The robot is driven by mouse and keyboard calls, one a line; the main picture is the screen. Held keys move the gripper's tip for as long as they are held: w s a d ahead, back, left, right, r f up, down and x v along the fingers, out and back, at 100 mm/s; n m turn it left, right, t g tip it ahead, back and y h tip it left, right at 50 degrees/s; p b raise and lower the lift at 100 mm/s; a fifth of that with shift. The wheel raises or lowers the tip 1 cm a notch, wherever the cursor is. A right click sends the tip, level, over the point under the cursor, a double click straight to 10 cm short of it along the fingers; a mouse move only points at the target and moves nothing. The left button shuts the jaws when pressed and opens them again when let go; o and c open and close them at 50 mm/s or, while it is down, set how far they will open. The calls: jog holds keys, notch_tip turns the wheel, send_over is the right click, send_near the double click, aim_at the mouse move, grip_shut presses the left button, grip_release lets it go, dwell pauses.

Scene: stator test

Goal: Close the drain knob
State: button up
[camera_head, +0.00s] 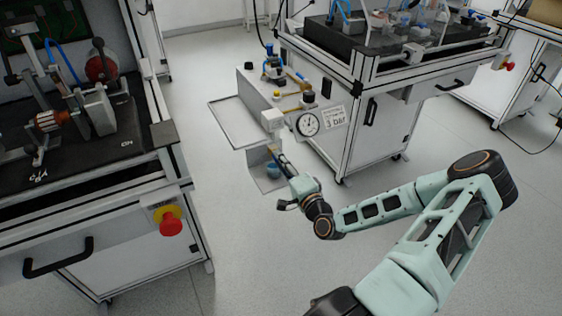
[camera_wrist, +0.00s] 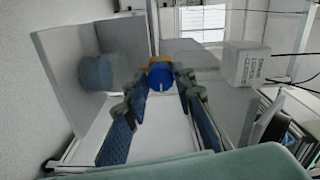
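A round blue knob (camera_wrist: 160,76) with a yellow-orange collar behind it shows in the wrist view. I take it to be the drain knob. A pale line marks its face. My gripper (camera_wrist: 163,92) has its two blue-padded fingers spread apart, with the knob in the gap at the far end of the fingertips. I cannot tell whether a finger touches the knob. In the head view my gripper (camera_head: 277,153) reaches up to the pneumatic panel under a white block (camera_head: 272,119); the knob is hidden or too small there.
A pressure gauge (camera_head: 308,124) and a "3 bar" label (camera_head: 334,117) are right of the gripper. A bluish cup (camera_head: 272,170) stands below; it also shows in the wrist view (camera_wrist: 98,72). A bench with a red emergency button (camera_head: 171,223) stands left. Open floor lies between.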

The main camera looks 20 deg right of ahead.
jog(key=o, duration=0.3)
jog(key=s, duration=1.2)
jog(key=shift+d, duration=0.2)
